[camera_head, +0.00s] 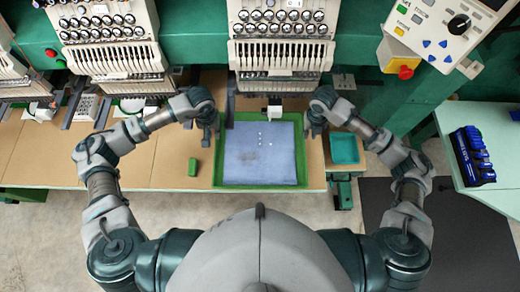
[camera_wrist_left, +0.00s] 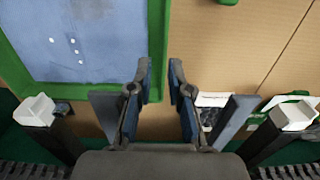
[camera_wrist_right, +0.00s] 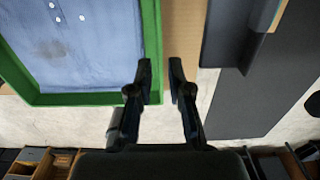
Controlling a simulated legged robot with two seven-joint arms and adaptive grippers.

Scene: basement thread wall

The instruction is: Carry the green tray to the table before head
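The green tray (camera_head: 217,165) lies on the brown work table in front of the middle machine. A folded blue cloth (camera_head: 255,165) with several small white dots lies in it. My left gripper (camera_head: 208,132) is open at the tray's left side, its fingers pointing down. In the left wrist view the tray's green rim (camera_wrist_left: 157,45) shows between and beyond the open fingers (camera_wrist_left: 161,68). My right gripper (camera_head: 316,130) is open at the tray's right side. In the right wrist view the rim (camera_wrist_right: 151,40) passes by one fingertip (camera_wrist_right: 160,68). I cannot tell whether either gripper touches the rim.
Embroidery machines (camera_head: 280,50) stand behind the tray. A small green block (camera_head: 192,167) lies left of it, and a teal bin (camera_head: 344,149) stands to the right. A pale table (camera_head: 480,125) at the right holds blue items (camera_head: 473,155). A dark mat (camera_head: 465,225) covers floor there.

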